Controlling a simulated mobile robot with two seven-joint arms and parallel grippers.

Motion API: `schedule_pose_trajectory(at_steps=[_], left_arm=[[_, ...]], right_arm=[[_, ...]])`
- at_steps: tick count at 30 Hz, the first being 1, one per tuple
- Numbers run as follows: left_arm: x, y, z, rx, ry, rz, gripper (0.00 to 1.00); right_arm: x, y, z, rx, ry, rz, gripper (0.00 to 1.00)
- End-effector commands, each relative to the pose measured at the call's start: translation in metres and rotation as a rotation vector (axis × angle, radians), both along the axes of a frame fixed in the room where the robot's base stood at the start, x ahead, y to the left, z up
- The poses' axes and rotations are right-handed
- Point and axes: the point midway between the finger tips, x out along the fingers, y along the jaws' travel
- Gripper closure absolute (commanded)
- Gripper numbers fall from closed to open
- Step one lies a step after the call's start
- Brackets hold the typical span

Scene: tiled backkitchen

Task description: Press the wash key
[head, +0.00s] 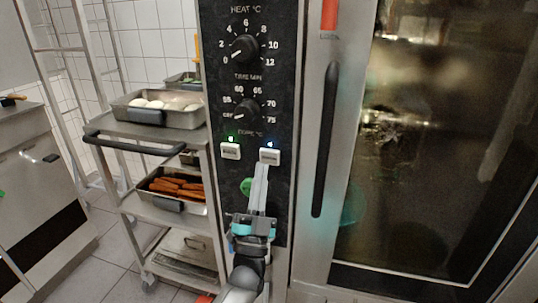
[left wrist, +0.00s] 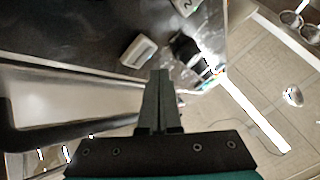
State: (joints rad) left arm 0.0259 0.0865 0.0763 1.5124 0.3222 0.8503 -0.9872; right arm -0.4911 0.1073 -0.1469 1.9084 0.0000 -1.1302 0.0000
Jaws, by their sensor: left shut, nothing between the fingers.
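The dark control panel (head: 281,204) of the oven carries two white keys side by side. The left key (head: 230,151) has a green light above it; the right key (head: 269,156) has a blue light above it. Their lettering is too small to read, so I cannot tell for certain which is the wash key. My left gripper (head: 262,168) is shut and empty, fingertips pointing up at the lower edge of the right key. In the left wrist view, my fingertips (left wrist: 159,72) are just below a white key (left wrist: 138,50); contact cannot be made out. My right gripper is out of view.
Two dials, the upper (head: 245,49) and the lower (head: 246,114), are above the keys. A long black door handle (head: 325,140) stands out to the right. A trolley (head: 140,128) with food trays stands close on the left.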

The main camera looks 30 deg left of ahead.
Motion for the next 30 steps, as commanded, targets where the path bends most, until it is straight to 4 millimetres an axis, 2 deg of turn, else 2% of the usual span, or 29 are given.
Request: schedule_pose_trajectory(at_steps=[3,12,30], left_arm=[[-0.013,-0.003,0.003,-0.001,0.002,0.000,1.00],[-0.034,-0.008,0.002,0.000,-0.001,0.001,1.00],[-0.035,-0.008,0.001,0.000,-0.001,0.000,1.00]], right_arm=[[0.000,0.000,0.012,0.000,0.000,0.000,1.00],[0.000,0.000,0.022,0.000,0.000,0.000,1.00],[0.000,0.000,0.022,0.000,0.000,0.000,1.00]])
